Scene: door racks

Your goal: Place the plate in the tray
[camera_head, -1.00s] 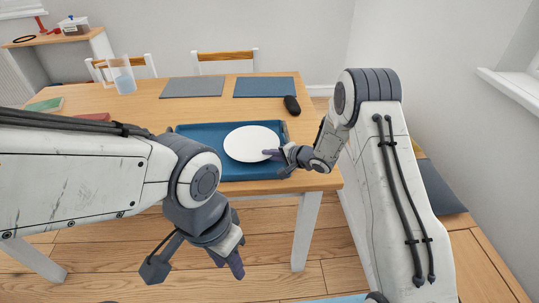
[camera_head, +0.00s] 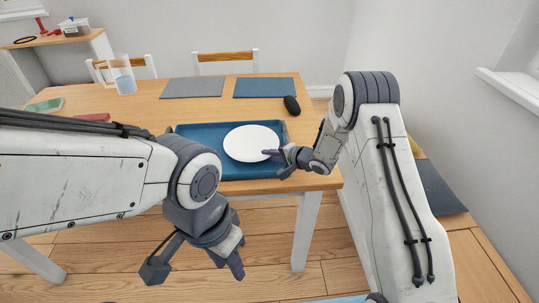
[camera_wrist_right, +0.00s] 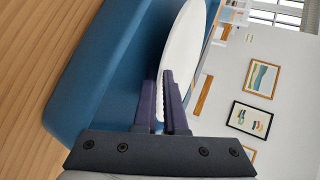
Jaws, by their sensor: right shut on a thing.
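The white plate (camera_head: 250,143) is over the blue tray (camera_head: 199,130) near the front edge of the table. My right gripper (camera_head: 270,154) is shut on the plate's right rim. The right wrist view also shows the plate (camera_wrist_right: 184,45) between the fingers (camera_wrist_right: 168,100), with the tray (camera_wrist_right: 100,70) behind it. I cannot tell whether the plate's underside touches the tray floor. My left gripper (camera_head: 195,268) hangs in front of the table, away from the tray, with its fingers spread and nothing between them.
A grey placemat (camera_head: 192,87) and a blue placemat (camera_head: 264,87) lie at the back of the table. A black mouse-like object (camera_head: 291,105) lies just beyond the tray's right corner. A clear pitcher (camera_head: 122,76) stands at the back left. Chairs stand behind.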

